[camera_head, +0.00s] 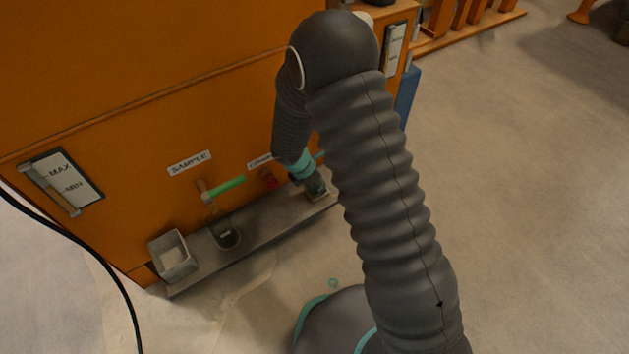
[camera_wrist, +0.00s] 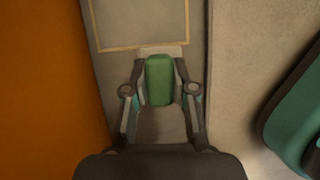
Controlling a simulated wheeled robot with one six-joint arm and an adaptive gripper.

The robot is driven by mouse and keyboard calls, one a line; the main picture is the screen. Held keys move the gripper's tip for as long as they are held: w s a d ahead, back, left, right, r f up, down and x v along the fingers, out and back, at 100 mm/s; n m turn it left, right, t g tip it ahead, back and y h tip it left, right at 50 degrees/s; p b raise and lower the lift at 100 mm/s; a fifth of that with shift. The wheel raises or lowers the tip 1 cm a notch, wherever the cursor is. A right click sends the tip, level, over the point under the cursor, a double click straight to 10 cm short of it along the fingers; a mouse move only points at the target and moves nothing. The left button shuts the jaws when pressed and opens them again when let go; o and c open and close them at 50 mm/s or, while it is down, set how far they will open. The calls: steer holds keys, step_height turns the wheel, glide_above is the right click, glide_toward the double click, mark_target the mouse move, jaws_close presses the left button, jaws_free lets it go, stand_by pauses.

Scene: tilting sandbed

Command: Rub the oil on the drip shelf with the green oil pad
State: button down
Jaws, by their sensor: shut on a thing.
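The grey drip shelf (camera_head: 268,226) runs along the foot of the orange cabinet. It also shows in the wrist view (camera_wrist: 108,18). My gripper (camera_head: 314,186) is low over the shelf's right end, partly screened by my arm. In the wrist view my gripper (camera_wrist: 160,82) is shut on the green oil pad (camera_wrist: 159,72), one finger on each side. The pad's pale far edge (camera_wrist: 161,50) is at the shelf surface; I cannot tell whether it touches. A thin ochre rectangle is outlined on the shelf beyond the pad. I cannot clearly make out the oil.
A tap with a green handle (camera_head: 226,186) stands over a glass jar (camera_head: 226,237) on the shelf. A pale open box (camera_head: 173,256) is at the shelf's left end. The orange cabinet (camera_head: 130,120) walls the back; open floor lies right.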

steer(key=shift+s+d+f, duration=0.1)
steer(key=shift+s+d, duration=0.5)
steer(key=shift+s, duration=0.3)
steer(key=shift+s+d, duration=0.6)
steer(key=shift+s, duration=0.25)
steer(key=shift+w+a+p, duration=0.4)
steer(key=shift+w+p, duration=0.35)
steer(key=shift+p, duration=0.05)
steer(key=shift+w+a+p, duration=0.85)
steer(key=shift+w+a, duration=0.25)
steer(key=shift+w, duration=0.3)
steer(key=shift+w+a+p, duration=0.45)
steer(key=shift+w+a, duration=0.1)
steer(key=shift+w, duration=0.45)
steer(key=shift+d, duration=0.15)
